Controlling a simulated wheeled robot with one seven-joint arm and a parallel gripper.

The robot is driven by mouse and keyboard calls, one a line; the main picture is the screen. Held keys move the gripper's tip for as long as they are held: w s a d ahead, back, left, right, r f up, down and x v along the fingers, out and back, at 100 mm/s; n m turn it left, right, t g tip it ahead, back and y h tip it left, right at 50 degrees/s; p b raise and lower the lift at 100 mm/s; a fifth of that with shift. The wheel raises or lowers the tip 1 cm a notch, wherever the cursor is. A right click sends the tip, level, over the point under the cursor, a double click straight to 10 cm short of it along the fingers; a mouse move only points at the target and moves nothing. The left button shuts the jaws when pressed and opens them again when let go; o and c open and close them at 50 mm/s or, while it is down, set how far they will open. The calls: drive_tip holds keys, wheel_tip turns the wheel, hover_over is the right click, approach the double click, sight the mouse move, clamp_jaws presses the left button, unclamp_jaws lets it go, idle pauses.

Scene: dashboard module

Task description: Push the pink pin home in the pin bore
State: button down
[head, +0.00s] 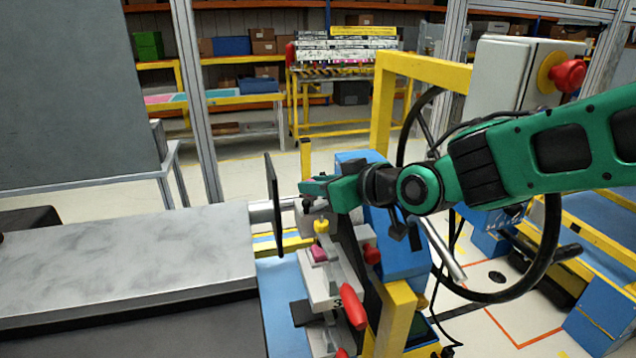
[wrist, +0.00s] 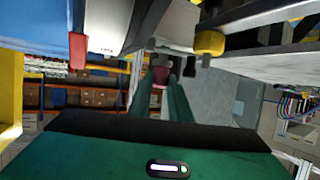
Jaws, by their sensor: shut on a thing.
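My gripper (head: 308,187) is at the upper part of the dashboard module in the head view, its fingers pointing left. In the wrist view my gripper (wrist: 170,72) has its two green fingers close together, shut on a dark pink piece (wrist: 160,76), which I take to be the pink pin. The fingers hide most of it. In the head view the held piece cannot be made out. A separate pink part (head: 319,253) sits lower on the module, below a yellow knob (head: 321,226). The pin bore cannot be made out in either view, so how deep the pin sits cannot be told.
Red handles (head: 353,306) and a red knob (head: 371,254) stick out below my gripper. A thin dark upright plate (head: 273,208) stands just left of it. A black steering wheel (head: 547,245) is at the right. A grey-topped table (head: 130,258) fills the left.

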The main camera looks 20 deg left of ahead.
drive_tip(key=shift+f, duration=1)
drive_tip(key=c, duration=1.6)
unclamp_jaws()
drive_tip(key=shift+o, duration=0.2)
drive_tip(key=shift+s+a, duration=0.1)
drive_tip(key=shift+s, duration=0.05)
drive_tip(key=shift+s+a, duration=0.1)
drive_tip(key=shift+s, duration=0.05)
drive_tip(key=v, duration=0.7)
drive_tip(key=w+v, duration=0.1)
drive_tip(key=v, duration=0.2)
drive_tip(key=shift+s+d+r, duration=0.1)
drive_tip(key=shift+s+d, duration=0.15)
drive_tip(key=shift+d, duration=0.4)
